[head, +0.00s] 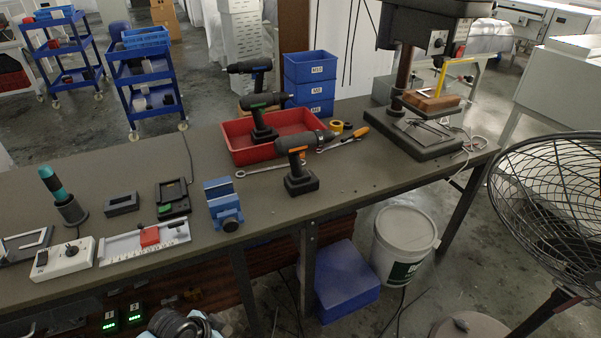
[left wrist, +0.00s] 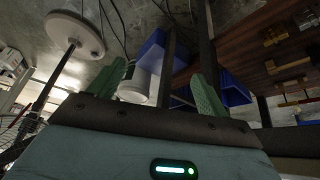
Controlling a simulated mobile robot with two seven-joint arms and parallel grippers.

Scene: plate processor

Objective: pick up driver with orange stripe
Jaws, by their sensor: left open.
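The driver with the orange stripe (head: 298,162) stands upright on its battery base on the workbench (head: 350,185), just in front of the red tray. A driver with a green stripe (head: 262,112) stands in the red tray (head: 240,150), and another dark driver (head: 252,68) shows behind it. In the left wrist view my left gripper (left wrist: 155,95) is open and empty, with its two green fingers apart. It faces the floor area under the bench, and no driver shows there. Neither gripper shows in the head view.
A wrench (head: 262,170) lies beside the orange-striped driver, and a blue vise (head: 223,205) is clamped to its left. A drill press (head: 425,130) stands to the right. A fan (head: 555,200), a white bucket (head: 403,245) and a blue box (head: 345,280) stand on the floor in front.

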